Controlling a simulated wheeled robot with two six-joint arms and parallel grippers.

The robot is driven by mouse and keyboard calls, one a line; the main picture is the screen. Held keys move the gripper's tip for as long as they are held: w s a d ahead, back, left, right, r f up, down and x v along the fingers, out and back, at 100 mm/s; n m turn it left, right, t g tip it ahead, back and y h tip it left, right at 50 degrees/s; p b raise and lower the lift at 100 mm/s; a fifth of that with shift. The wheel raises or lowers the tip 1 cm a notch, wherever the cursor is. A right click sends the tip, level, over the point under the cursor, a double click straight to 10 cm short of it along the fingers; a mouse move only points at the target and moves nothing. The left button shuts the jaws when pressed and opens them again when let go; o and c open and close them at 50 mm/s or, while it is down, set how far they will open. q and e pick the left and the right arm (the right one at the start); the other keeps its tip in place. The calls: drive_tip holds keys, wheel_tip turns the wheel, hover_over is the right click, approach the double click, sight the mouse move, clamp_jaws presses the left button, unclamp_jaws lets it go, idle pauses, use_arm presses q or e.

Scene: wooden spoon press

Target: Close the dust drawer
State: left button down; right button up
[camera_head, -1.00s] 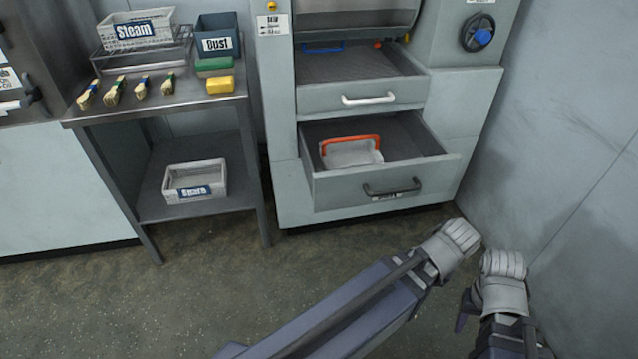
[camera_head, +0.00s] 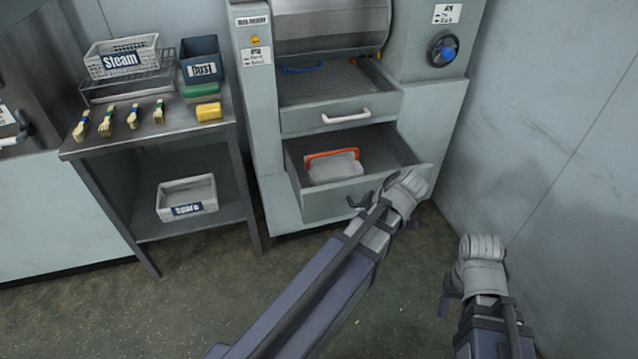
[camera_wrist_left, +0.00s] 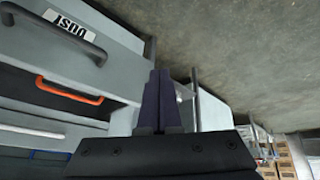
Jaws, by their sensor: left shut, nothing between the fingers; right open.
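The dust drawer (camera_head: 322,208) is the lower drawer of the grey machine and is pulled open. Its dark handle (camera_head: 356,201) is partly hidden by my left arm. The drawer front, with a DUST label (camera_wrist_left: 70,26), appears upside down in the left wrist view. A pale bin with an orange handle (camera_head: 333,168) sits inside. My left gripper (camera_head: 402,192) overlaps the right end of the drawer front; its dark fingers (camera_wrist_left: 160,102) are together and empty, and contact is unclear. My right gripper (camera_head: 481,262) is open, low beside the right wall, its fingertips mostly hidden.
A grey wall (camera_head: 560,130) bounds the right.

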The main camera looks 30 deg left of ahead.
use_arm(q)
drive_tip(key=w+a+r+n+y+p, duration=0.1)
drive_tip(key=a+r+n+p, duration=0.1)
drive_tip(key=a+r+n, duration=0.35)
drive_tip(key=n+b, duration=0.2)
drive_tip(key=b, duration=0.5)
approach(311, 199)
drive_tip(key=shift+m, duration=0.25)
drive_tip(key=x, duration=0.4)
drive_tip(key=shift+s+d+f, duration=0.25)
drive_tip(key=shift+f, duration=0.05)
drive_tip(key=shift+w+a, duration=0.25)
drive_tip(key=shift+a, duration=0.1)
use_arm(e)
drive_tip(key=shift+f, duration=2.05)
use_arm(q)
drive_tip(key=w+a, duration=1.8)
drive_tip(key=a, duration=0.3)
drive_tip(key=shift+a, duration=0.2)
drive_tip(key=shift+w+a+r, duration=0.1)
drive_tip(key=shift+w, duration=0.1)
